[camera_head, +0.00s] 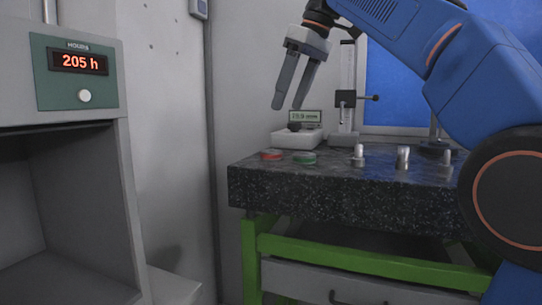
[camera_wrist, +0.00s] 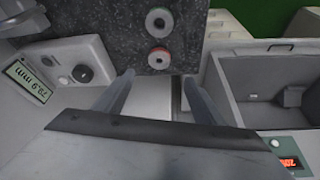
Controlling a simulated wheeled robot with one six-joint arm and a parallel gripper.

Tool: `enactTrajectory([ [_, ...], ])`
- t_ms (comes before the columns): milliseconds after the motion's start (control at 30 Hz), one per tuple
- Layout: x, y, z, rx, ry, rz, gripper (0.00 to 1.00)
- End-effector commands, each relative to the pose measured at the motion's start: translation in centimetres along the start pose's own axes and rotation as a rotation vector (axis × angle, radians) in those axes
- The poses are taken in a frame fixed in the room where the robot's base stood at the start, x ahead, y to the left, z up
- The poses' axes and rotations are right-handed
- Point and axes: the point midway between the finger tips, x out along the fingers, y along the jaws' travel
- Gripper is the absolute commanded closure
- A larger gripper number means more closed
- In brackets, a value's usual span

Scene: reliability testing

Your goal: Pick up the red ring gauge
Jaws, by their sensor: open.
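The red ring gauge (camera_head: 271,155) lies flat on the dark granite plate (camera_head: 340,205), near its left end. In the wrist view the red ring gauge (camera_wrist: 158,58) has a pale face and a dark centre hole. It shows just beyond the fingertips, roughly centred between them. A green ring gauge (camera_head: 304,158) lies to its right; in the wrist view it is the upper ring (camera_wrist: 158,21). My gripper (camera_head: 287,106) points down, open and empty, above the plate's left end. Its two fingers also show in the wrist view (camera_wrist: 159,78), apart from the rings.
A white measuring device (camera_head: 297,139) with a display stands behind the rings. Several metal pins, such as this one (camera_head: 358,156), stand on the plate to the right. A grey cabinet (camera_head: 125,170) reading 205 h stands at left. The plate's front left is clear.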

Motion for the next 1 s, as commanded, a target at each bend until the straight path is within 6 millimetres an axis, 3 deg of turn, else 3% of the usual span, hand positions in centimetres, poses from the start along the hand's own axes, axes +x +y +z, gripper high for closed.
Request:
enactTrajectory([
  [333, 5.5, 0.0, 0.1, 0.0, -0.002, -0.001, 0.37],
  [667, 7.9, 0.0, 0.1, 0.0, -0.001, 0.0, 0.37],
  [1000, 12.1, 0.2, 0.3, 0.0, -0.001, -0.001, 0.37],
])
